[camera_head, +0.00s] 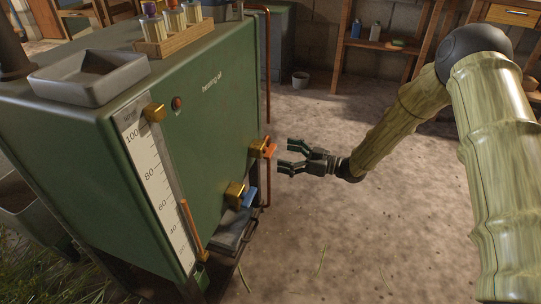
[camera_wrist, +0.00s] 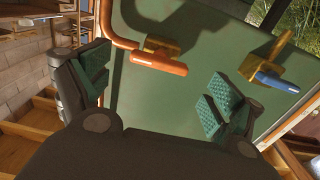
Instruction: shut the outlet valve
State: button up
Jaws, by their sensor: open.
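Two lever valves sit on the face of the green tank (camera_head: 205,130). One has an orange handle (camera_head: 269,151) on a brass body and also shows in the wrist view (camera_wrist: 158,63), beside a copper-coloured pipe. The other has a blue handle (camera_head: 249,198) on a brass body and shows at right in the wrist view (camera_wrist: 277,81). No label shows which is the outlet valve. My gripper (camera_head: 284,156) is open and empty, just right of the orange handle in the head view. In the wrist view the orange handle lies ahead, between the spread fingers (camera_wrist: 160,88), apart from them.
A grey tray (camera_head: 90,75) and a wooden rack (camera_head: 174,38) of vials stand on top.

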aim_at(270, 150)
jog(key=shift+b+x, duration=0.85)
jog(key=shift+x, duration=1.95)
jog(key=c, duration=1)
